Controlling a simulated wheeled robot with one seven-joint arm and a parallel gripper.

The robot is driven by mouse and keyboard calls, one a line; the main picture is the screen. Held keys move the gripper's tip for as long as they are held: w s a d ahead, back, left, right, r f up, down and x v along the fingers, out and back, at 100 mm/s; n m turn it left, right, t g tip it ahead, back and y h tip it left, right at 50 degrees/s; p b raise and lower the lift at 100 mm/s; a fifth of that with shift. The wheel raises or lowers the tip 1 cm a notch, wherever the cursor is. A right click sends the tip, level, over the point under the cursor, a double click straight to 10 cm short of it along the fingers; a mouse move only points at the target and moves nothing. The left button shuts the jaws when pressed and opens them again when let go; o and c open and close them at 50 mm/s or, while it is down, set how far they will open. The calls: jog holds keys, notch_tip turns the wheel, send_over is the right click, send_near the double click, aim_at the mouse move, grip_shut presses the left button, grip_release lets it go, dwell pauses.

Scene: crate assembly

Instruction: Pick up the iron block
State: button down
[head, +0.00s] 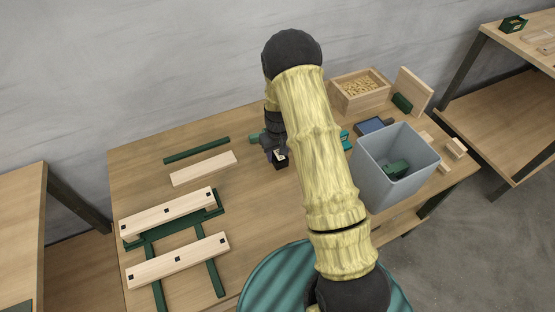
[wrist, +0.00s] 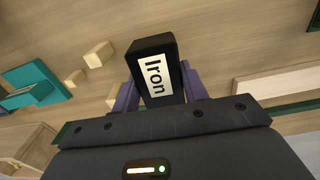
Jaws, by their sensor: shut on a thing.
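The iron block (wrist: 155,72) is a black block with a white label reading "Iron" in the wrist view. My gripper (wrist: 154,92) has its purple fingers on both sides of the block and is shut on it. In the head view my gripper (head: 279,159) is over the middle of the wooden table, with the dark block (head: 281,162) small between its fingers. My arm hides part of the table right of it. I cannot tell whether the block touches the table.
Wooden slats (head: 178,260) on a green frame (head: 215,275) lie at the left. A grey bin (head: 372,178) holding a green item stands at the right. A wooden box (head: 345,98) of small pieces is behind it. Small wooden pieces (wrist: 98,54) lie near the block.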

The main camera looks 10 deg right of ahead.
aim_at(277, 152)
notch_tip(277, 152, up, 6)
dwell(0.4)
jog(key=shift+a, duration=0.1)
jog(key=shift+f, duration=0.15)
